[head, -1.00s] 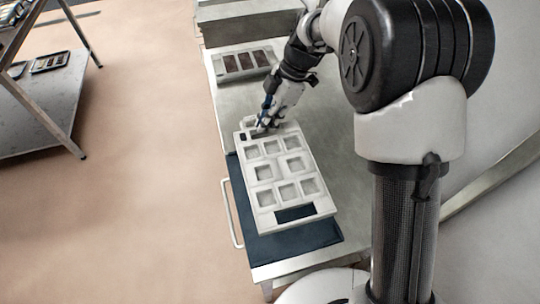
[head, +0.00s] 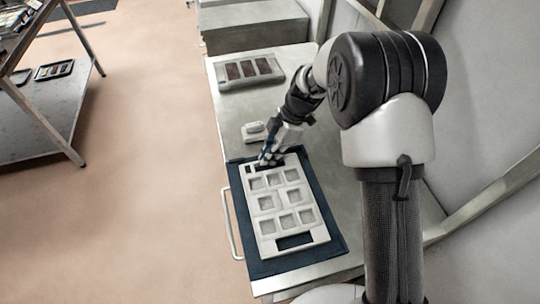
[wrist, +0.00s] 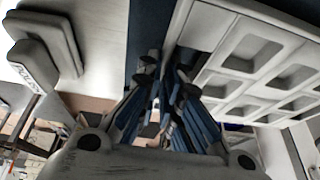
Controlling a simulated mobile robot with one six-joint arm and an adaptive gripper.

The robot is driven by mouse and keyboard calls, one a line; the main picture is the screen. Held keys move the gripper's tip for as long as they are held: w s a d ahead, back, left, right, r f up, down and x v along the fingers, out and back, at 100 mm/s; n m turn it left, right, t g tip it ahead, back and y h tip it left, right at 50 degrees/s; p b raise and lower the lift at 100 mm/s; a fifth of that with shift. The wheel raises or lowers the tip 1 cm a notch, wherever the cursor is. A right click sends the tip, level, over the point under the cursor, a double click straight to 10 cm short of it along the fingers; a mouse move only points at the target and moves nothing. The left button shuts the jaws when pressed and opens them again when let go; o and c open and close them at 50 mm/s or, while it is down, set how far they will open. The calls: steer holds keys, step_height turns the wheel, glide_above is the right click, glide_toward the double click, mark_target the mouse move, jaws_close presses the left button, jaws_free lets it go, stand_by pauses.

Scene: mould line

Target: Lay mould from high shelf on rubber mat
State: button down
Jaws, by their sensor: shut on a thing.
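The mould (head: 262,228) is a pale grey-white slab with several square pockets and a dark slot near each end. It lies flat within the outline of the dark blue rubber mat (head: 325,246) on the bench; I cannot tell whether its whole underside touches. My gripper (head: 268,162) is shut on the mould's far end, at the slot. In the wrist view, the fingers (wrist: 165,95) meet the edge of the mould (wrist: 250,55), and a strip of the mat (wrist: 149,35) shows beside it. The fingertips' hold is partly hidden.
A small pale block with a handle (head: 254,131) stands on the bench just beyond the mat. A grey tray with brown-filled pockets (head: 228,73) lies farther back. A steel rack (head: 60,105) stands at the left. A rail handle (head: 231,225) runs along the bench's left edge.

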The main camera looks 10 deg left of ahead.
steer(key=c, duration=1.8)
jaws_free()
steer(key=shift+f, duration=0.1)
steer(key=d+r+m+t+p, duration=0.1)
steer(key=d+r, duration=0.2)
steer(key=r, duration=0.3)
steer(key=s+d+r+m+h+p, duration=0.1)
steer(key=d+r+m, duration=0.1)
steer(key=r, duration=0.5)
steer(key=d+r+m+t+p, duration=0.1)
steer(key=d+r, duration=0.2)
steer(key=r, duration=0.3)
steer(key=s+d+r+m+t+h, duration=0.1)
steer(key=s+d+r+m, duration=0.35)
steer(key=s+m, duration=0.2)
steer(key=s+d+r+m+t+h, duration=0.1)
steer(key=s+d+r+m+t, duration=0.1)
steer(key=s+d+r+m, duration=0.45)
steer(key=shift+s+d+f+m+t+h, duration=0.15)
steer(key=shift+s+d+f+m+t, duration=0.2)
steer(key=shift+s+d+f+m, duration=1.05)
steer(key=shift+s+a+r+m+t+h, duration=0.15)
steer(key=shift+s+m+t, duration=0.4)
steer(key=shift+s, duration=1.75)
steer(key=shift+s+d+f+m+t+h, duration=0.2)
steer(key=shift+s+d+f+m, duration=0.75)
steer(key=shift+s, duration=0.9)
